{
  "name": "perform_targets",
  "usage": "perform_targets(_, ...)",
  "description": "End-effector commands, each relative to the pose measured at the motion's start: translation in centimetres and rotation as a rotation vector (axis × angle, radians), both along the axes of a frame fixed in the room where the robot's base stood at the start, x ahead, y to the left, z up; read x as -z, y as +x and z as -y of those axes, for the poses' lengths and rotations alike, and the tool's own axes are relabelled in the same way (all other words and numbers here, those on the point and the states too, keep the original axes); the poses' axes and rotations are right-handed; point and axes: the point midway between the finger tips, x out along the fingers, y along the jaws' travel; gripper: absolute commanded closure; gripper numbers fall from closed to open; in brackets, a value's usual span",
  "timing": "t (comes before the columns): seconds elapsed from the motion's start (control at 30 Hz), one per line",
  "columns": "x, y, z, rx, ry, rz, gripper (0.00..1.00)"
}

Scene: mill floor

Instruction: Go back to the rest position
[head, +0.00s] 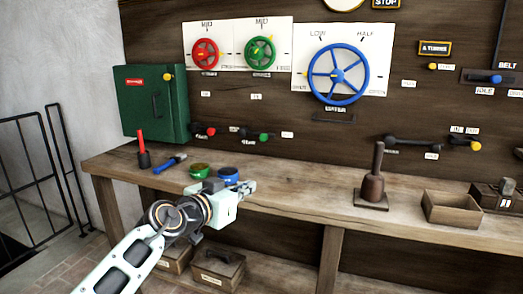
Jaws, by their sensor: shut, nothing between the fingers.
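My gripper (247,187) shows in the head view, shut and empty, in front of the wooden bench near its front edge. My arm reaches in from the lower left. The gripper's body partly covers a blue round object (228,173) on the bench behind it. A green round object (199,169) stands just left of that. I cannot tell from this view whether my gripper touches the bench or hangs above it.
The bench (300,196) holds a red-handled tool (142,150), a blue-handled tool (170,163), a brown upright tool (373,178) and an open wooden box (452,208). Wheels, levers and a green cabinet (151,104) are on the wall. A railing (40,165) stands left.

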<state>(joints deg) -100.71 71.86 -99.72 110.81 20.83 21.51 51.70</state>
Motion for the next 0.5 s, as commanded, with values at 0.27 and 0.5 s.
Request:
perform_targets(0.27,13.3,-1.6,13.6,0.206,0.144,-0.413,1.0)
perform_targets(0.5,21.5,-7.1,18.1,0.248,0.313,-0.728,1.0)
